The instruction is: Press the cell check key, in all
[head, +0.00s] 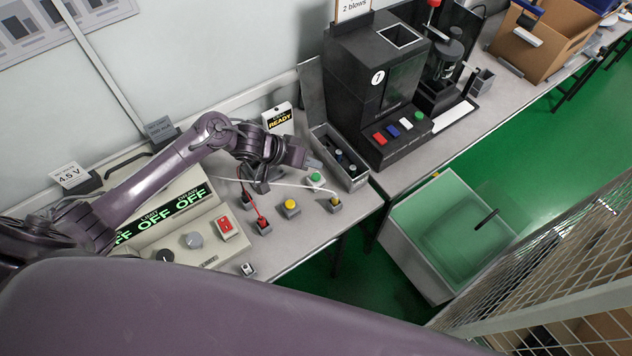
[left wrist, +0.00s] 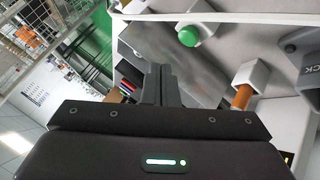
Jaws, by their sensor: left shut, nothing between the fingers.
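A green button (head: 315,178) sits on a small pale housing on the bench. In the left wrist view the green button (left wrist: 189,36) is beyond my fingertips and a little right of them. A grey part with the letters "CK" (left wrist: 309,70) shows at the right edge of that view; the rest of its wording is cut off. I cannot read a cell check label in the head view. My left gripper (head: 308,158) is shut and empty, above the bench close to the green button. In the left wrist view its fingers (left wrist: 160,80) are together. My right gripper is out of view.
A yellow button (head: 290,205) and a red-topped plug (head: 263,222) stand nearby. A panel reads OFF (head: 158,214). A READY sign (head: 280,121), a grey tray (head: 350,181) and a black machine (head: 372,85) stand around. A pale lead crosses the bench.

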